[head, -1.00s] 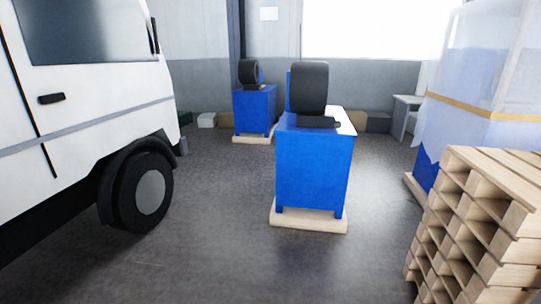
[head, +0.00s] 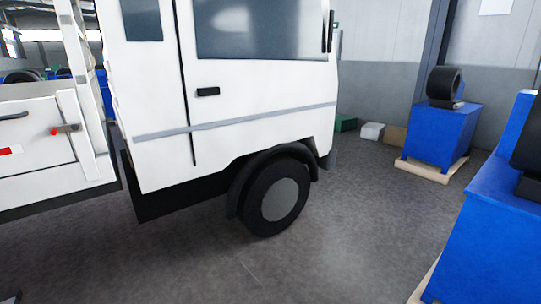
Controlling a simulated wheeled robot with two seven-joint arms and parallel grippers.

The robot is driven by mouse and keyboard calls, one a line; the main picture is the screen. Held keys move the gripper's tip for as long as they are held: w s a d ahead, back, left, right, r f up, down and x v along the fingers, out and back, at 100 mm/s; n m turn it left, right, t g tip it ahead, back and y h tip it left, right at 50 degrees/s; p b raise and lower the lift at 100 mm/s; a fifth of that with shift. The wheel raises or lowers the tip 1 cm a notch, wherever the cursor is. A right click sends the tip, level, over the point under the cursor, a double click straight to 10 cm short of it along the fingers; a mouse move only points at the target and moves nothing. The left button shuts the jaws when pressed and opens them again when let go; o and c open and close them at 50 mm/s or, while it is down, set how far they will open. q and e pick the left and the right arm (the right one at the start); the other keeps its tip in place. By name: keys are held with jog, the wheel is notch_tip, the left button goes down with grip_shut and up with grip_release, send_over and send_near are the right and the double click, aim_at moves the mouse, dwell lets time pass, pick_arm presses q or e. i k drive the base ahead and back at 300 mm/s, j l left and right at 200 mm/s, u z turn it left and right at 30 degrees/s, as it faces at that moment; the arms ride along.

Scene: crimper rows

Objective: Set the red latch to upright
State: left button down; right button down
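The red latch (head: 54,132) shows small at the left of the head view, on the side of the white truck's bed (head: 30,165). Its red end is at the left, and a grey-brown part reaches right from it toward the post behind the cab. It looks about level, lying sideways, though it is small. Neither of my grippers is in view.
The truck's white cab (head: 230,105) and front wheel (head: 277,198) fill the middle. Blue machine stands on pallets (head: 440,135) are at the right, one close (head: 490,235). Bare grey floor (head: 260,270) lies in front of the truck.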

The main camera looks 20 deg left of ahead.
aim_at(53, 131)
jog(key=i+j+u, duration=0.2)
jog(key=u, duration=0.2)
jog(key=i+j+u, duration=0.1)
jog(key=i+u, duration=0.7)
jog(key=i+j, duration=0.15)
jog(key=i, duration=0.15)
jog(key=i+j, duration=0.15)
jog(key=i, duration=0.1)
